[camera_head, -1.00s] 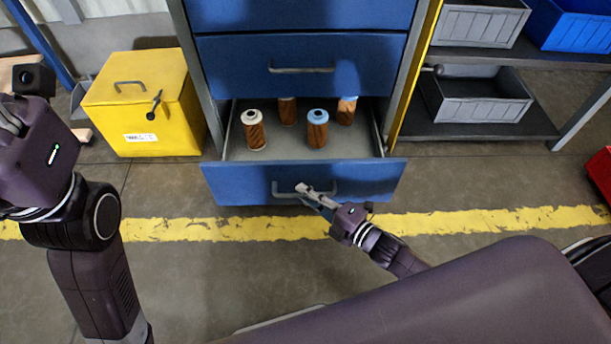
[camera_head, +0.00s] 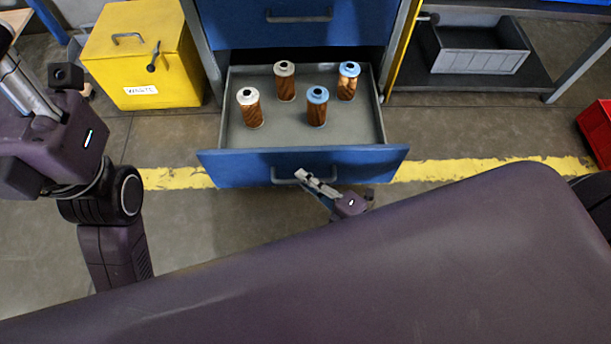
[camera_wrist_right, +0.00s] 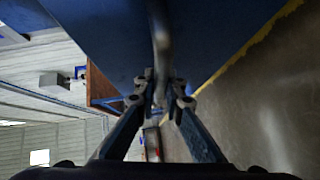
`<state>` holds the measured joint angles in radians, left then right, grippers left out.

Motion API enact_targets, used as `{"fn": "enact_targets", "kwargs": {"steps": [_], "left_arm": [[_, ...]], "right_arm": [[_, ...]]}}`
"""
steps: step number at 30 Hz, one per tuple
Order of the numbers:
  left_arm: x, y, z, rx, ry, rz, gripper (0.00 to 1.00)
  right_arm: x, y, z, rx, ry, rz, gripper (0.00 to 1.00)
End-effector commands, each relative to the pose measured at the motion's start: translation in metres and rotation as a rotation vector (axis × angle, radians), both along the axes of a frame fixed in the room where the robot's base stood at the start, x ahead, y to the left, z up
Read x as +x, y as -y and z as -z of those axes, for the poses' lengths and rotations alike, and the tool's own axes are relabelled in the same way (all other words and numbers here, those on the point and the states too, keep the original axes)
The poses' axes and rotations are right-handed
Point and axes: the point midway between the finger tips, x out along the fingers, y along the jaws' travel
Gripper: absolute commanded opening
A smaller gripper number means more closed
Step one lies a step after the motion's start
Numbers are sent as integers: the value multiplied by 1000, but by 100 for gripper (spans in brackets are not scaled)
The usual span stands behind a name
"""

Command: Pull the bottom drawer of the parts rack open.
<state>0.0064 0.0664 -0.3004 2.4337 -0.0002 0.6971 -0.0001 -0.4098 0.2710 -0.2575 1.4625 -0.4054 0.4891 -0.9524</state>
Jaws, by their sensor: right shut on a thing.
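The bottom drawer (camera_head: 240,167) of the blue parts rack (camera_head: 300,32) stands well out from the rack, its grey inside showing. Several filter cartridges stand upright in it, among them a white-topped one (camera_head: 250,108) and a blue-topped one (camera_head: 317,107). My right gripper (camera_head: 304,176) is at the drawer's front, shut on its bar handle (camera_head: 284,181). In the right wrist view the fingers (camera_wrist_right: 162,85) close around the handle (camera_wrist_right: 160,40), against the blue drawer front. My left arm (camera_head: 95,190) is at the left; its gripper's fingers are not clearly shown.
A yellow waste box (camera_head: 145,75) stands left of the rack. A shelf with a grey bin (camera_head: 480,50) is at the right, and a red container (camera_head: 597,130) is at the right edge. The floor with a yellow line (camera_head: 450,170) is clear before the drawer.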

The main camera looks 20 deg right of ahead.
Motion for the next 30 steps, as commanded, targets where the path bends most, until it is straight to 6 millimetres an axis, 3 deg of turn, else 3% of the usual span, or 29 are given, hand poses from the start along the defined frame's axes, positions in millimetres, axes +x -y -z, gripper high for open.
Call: {"fn": "enact_targets", "kwargs": {"steps": [4, 5, 9, 20, 30], "left_arm": [[0, 0, 0, 0, 0, 0, 40], [0, 0, 0, 0, 0, 0, 40], [0, 0, 0, 0, 0, 1, 40], [0, -1, 0, 0, -2, -1, 40], [0, 0, 0, -1, -1, 0, 40]], "right_arm": [[0, 1, 1, -1, -2, 2, 0], [0, 1, 1, -1, -2, 2, 12], [0, 1, 1, 0, -2, 2, 27], [-5, 3, 0, -1, -3, 1, 27], [-60, 34, -8, -1, -6, 1, 27]]}}
